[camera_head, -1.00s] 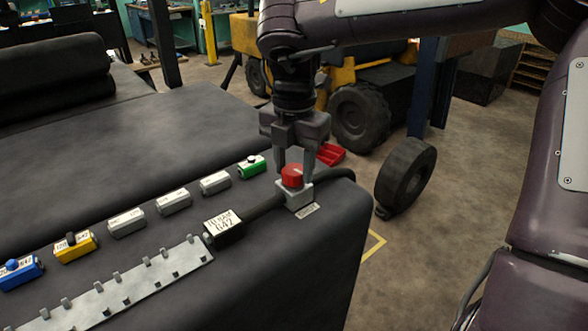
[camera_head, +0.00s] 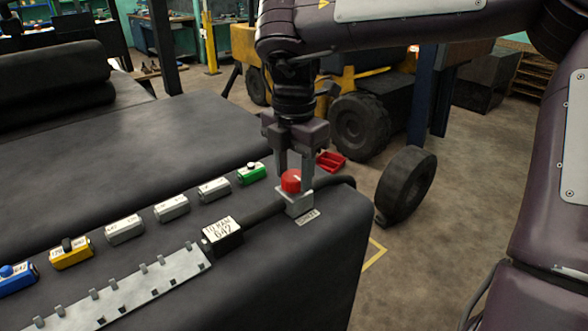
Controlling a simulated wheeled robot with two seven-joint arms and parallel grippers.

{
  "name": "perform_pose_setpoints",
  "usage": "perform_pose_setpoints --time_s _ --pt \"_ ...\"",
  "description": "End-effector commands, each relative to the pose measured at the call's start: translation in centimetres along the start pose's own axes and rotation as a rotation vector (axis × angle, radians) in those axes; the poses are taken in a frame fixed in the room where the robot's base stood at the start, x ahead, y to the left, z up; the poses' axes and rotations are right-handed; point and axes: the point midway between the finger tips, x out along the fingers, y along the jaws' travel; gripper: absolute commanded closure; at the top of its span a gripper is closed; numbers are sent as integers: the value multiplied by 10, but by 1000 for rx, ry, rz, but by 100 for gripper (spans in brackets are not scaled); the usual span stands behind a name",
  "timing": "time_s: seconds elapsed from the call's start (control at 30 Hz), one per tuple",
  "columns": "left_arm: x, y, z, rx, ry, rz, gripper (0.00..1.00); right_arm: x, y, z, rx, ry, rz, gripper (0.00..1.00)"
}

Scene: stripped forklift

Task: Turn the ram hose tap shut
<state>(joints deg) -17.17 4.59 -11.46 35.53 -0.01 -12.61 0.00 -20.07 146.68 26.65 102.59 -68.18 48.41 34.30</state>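The ram hose tap is a red knob (camera_head: 290,182) on a grey block (camera_head: 298,204) near the right end of the dark bench or cover. A black hose runs through it. A black box labelled "TO RAM G42" (camera_head: 222,234) sits to its left on the hose. My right gripper (camera_head: 293,172) points straight down over the tap. Its two fingers stand on either side of the red knob and look shut on it. Their contact with the knob is partly hidden. My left gripper is not in view.
Green (camera_head: 251,174), grey (camera_head: 171,207), yellow (camera_head: 72,253) and blue (camera_head: 16,279) blocks line up to the left. A notched metal strip (camera_head: 130,292) lies in front. A red tray (camera_head: 331,161) and a tyre (camera_head: 406,184) are beyond the right edge.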

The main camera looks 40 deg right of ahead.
Motion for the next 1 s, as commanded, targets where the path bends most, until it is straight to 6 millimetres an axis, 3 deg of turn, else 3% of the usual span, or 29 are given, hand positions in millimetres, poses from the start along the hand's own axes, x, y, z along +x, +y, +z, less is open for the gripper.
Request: perform_pose_setpoints --time_s 0.13,0.47,0.83,1.0 --pt "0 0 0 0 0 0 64 0 0 0 -2 0 0 37" --pt "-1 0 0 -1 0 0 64 -4 0 0 -4 1 -1 37" --pt "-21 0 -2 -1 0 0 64 -65 0 0 -1 2 0 37" --pt "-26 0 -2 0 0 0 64 -77 0 0 -2 1 -1 37"
